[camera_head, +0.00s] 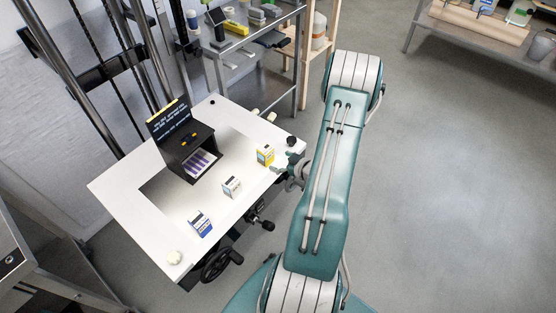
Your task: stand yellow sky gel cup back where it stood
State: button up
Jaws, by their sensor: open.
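The yellow sky gel cup (265,154) is a small yellow and white piece. It appears to stand upright on the white table (115,186), near its right edge. My gripper (281,163) is at that same edge, just to the right of the cup and very close to it. Its jaws are open. They are small here, and I cannot tell whether a finger touches the cup.
A white cup-like piece (232,186) and a blue and white one (201,222) stand along the table's front side. A black display box (188,151) with a raised sign stands behind them. A metal shelf (240,45) stands behind.

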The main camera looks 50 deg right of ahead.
jog(key=shift+s+r, duration=0.2)
jog(key=shift+s, duration=0.3)
jog(key=v, duration=1.2)
